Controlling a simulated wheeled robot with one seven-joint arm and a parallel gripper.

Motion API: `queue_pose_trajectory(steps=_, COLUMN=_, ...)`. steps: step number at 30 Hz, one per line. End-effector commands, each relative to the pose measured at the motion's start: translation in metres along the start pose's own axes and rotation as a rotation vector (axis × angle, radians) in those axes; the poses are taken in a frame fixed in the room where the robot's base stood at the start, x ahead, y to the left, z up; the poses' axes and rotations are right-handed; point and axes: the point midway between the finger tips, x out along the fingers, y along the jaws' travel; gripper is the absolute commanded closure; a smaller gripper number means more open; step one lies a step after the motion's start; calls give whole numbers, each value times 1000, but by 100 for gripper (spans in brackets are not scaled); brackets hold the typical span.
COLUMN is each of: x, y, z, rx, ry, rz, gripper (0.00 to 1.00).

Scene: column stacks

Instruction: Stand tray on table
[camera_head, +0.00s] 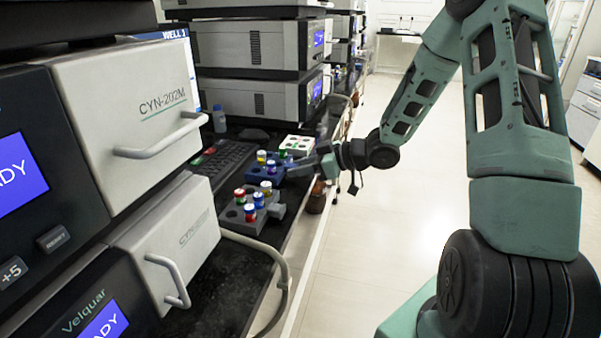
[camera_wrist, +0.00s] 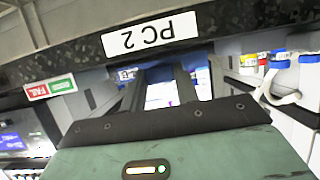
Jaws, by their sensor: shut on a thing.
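A blue tray (camera_head: 258,178) with several capped vials sits at the black table's (camera_head: 232,302) front edge in the head view. My gripper (camera_head: 290,168) reaches in from the right and appears shut on this tray's near side; the exact contact is small and partly hidden. In the wrist view my gripper (camera_wrist: 168,92) points past the table edge, with something pale and blue between and beyond its fingers. I cannot tell from these frames whether the tray touches the table.
A keyboard (camera_head: 222,160) and stacked instruments (camera_head: 245,48) line the table's left side. A hose (camera_head: 270,250) loops over the near edge. The floor aisle on the right is clear.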

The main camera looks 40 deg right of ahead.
Motion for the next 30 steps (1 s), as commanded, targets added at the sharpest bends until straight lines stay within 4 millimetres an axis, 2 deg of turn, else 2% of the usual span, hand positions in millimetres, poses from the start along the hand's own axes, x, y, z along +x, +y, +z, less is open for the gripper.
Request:
queue_pose_trajectory(steps=12, x=3, y=0, z=7, rx=0, ry=1, rz=0, gripper=93)
queue_pose_trajectory(steps=13, x=3, y=0, z=7, rx=0, ry=1, rz=0, gripper=67)
queue_pose_trajectory(steps=15, x=3, y=0, z=6, rx=-1, ry=1, rz=1, gripper=48)
queue_pose_trajectory(steps=26, x=1, y=0, z=2, rx=-3, ry=1, rz=1, gripper=48)
queue_pose_trajectory(steps=30, x=-18, y=1, z=1, rx=-2, ry=0, rz=4, gripper=48)
